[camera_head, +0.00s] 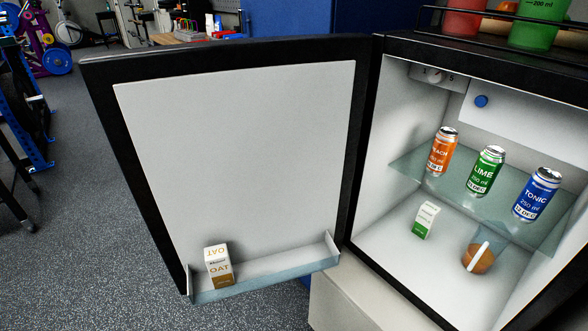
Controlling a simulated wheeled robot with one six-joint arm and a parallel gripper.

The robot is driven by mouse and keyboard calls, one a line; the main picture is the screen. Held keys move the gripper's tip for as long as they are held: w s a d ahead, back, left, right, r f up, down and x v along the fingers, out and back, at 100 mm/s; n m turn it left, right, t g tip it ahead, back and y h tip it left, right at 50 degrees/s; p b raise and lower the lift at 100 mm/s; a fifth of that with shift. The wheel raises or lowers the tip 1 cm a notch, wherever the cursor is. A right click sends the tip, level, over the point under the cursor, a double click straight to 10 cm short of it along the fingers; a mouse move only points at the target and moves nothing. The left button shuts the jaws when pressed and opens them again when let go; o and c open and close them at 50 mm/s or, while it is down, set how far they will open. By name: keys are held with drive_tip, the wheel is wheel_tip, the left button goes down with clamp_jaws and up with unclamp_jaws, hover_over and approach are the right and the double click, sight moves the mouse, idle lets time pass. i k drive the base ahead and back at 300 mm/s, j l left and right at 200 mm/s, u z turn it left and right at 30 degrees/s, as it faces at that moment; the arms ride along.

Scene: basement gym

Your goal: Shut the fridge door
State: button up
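The fridge (440,290) is a small black cabinet with a white interior at the right. Its door (240,150) stands wide open, swung out to the left, with its white inner side facing me. A low door shelf (285,268) at the bottom holds an oat carton (218,266). The hinge side meets the cabinet near the middle of the view. The door's outer side is hidden. My gripper is not in view.
Inside are an orange can (441,152), a green can (486,171) and a blue can (537,195) on a glass shelf (415,167). A small carton (425,220) and a brown item (479,259) are below. Open floor (75,210) lies left; weight equipment (22,100) stands beyond.

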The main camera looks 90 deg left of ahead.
sight(250, 145)
drive_tip(key=k+j+z, duration=0.2)
drive_tip(key=j+z, duration=0.25)
drive_tip(key=k+j+z, duration=0.25)
drive_tip(key=z, duration=0.25)
drive_tip(key=k+j+z, duration=0.2)
drive_tip(key=k+z, duration=0.25)
drive_tip(key=k+u, duration=0.1)
drive_tip(key=k, duration=0.3)
drive_tip(key=k+j+u, duration=0.15)
drive_tip(key=k, duration=0.25)
drive_tip(key=k+l+u, duration=0.15)
drive_tip(key=u, duration=0.25)
drive_tip(key=k+u, duration=0.65)
drive_tip(key=u, duration=0.2)
drive_tip(key=k+j+u, duration=0.15)
drive_tip(key=u, duration=0.3)
drive_tip(key=k+u, duration=0.2)
drive_tip(key=k, duration=0.6)
drive_tip(key=j, duration=0.05)
